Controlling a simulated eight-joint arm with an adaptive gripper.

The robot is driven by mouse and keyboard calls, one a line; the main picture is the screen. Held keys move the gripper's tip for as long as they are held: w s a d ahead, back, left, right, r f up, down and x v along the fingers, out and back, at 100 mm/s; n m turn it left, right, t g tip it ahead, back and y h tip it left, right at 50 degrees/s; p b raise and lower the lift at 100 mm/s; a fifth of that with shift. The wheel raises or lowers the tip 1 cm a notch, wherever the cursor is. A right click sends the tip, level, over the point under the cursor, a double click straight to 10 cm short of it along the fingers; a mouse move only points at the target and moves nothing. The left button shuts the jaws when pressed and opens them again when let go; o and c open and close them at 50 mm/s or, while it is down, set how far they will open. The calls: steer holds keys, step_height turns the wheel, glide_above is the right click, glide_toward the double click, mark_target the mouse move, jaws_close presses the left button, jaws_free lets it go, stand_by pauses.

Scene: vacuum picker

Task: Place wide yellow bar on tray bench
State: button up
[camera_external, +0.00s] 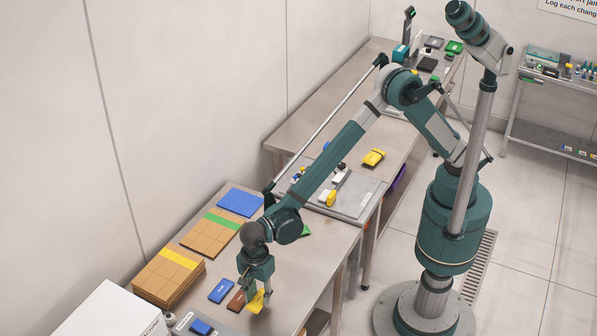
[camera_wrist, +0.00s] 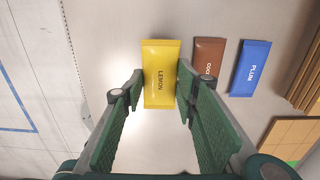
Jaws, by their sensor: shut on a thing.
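A yellow bar (camera_wrist: 161,60) marked LEMON lies between the fingers of my gripper (camera_wrist: 160,78) in the wrist view. My gripper is shut on it, with one finger at each long side. In the external view my gripper (camera_external: 255,295) points down over the front bench, and the yellow bar (camera_external: 257,301) shows at its fingertips. I cannot tell whether the bar still touches the bench. A flat grey tray (camera_external: 350,207) lies on the middle bench, with a yellow piece and several small items on it. Another yellow item (camera_external: 373,158) lies behind the tray.
A brown bar (camera_wrist: 208,57) and a blue bar (camera_wrist: 250,68) marked PLAIN lie to the right of the held bar. Cardboard stacks (camera_external: 168,277) and a blue pad (camera_external: 240,202) line the wall side. A white box (camera_external: 112,312) stands at the lower left.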

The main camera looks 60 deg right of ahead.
mark_target(258, 304)
steer(key=shift+f, duration=0.25)
steer(key=shift+f, duration=1.75)
steer(key=shift+f+b, duration=0.15)
steer(key=shift+b, duration=0.15)
steer(key=o, duration=0.8)
steer(key=shift+o, duration=0.4)
steer(key=shift+r, duration=0.2)
step_height(258, 304, up, 12)
steer(key=shift+f+p, duration=0.1)
steer(key=shift+p, duration=0.6)
